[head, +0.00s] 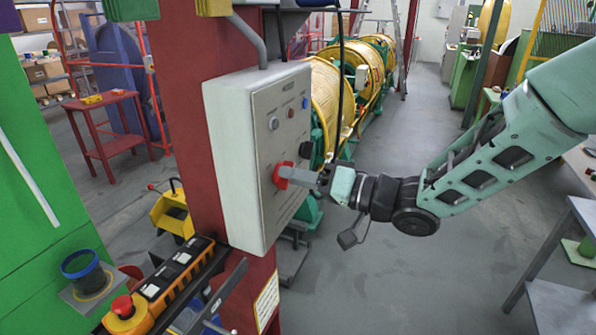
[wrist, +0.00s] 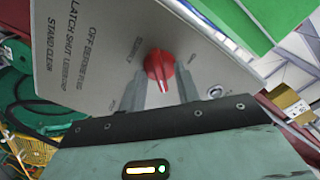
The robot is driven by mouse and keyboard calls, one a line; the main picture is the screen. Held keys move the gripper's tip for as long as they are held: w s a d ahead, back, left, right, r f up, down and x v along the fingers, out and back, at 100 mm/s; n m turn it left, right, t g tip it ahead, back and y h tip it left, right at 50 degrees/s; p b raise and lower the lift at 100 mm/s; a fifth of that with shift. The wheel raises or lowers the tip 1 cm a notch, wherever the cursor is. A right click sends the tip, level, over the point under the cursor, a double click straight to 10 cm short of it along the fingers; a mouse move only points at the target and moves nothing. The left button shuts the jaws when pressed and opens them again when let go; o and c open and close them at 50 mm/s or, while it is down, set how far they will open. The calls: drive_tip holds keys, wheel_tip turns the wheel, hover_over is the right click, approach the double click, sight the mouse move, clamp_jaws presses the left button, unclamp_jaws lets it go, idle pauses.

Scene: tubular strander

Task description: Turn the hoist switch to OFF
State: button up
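The hoist switch is a red rotary knob (head: 283,175) on the front of a grey control box (head: 234,158) on a red column. In the wrist view the knob (wrist: 160,68) shows with a raised ridge and a pale pointer line. My gripper (head: 290,176) reaches in from the right, its fingertips at the knob. In the wrist view the gripper's two fingers (wrist: 162,88) stand apart, one on either side of the knob, with gaps beside the ridge. Contact cannot be made out. Small labels sit beside the knob; the position words are too small to read surely.
Small buttons and lamps (head: 274,123) sit above the knob on the panel. A key-like lock (wrist: 215,92) is beside it. An orange pendant with a red button (head: 122,306) lies below left. A grey bench (head: 562,305) stands right; the floor between is clear.

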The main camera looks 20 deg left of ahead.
drive_tip(key=shift+a, duration=0.1)
clamp_jaws()
drive_tip(key=shift+f+n+b, duration=0.15)
drive_tip(key=shift+n+b, duration=0.25)
drive_tip(key=shift+b, duration=0.2)
drive_tip(key=shift+n+b, duration=8.6)
drive_tip(key=shift+b, duration=1.8)
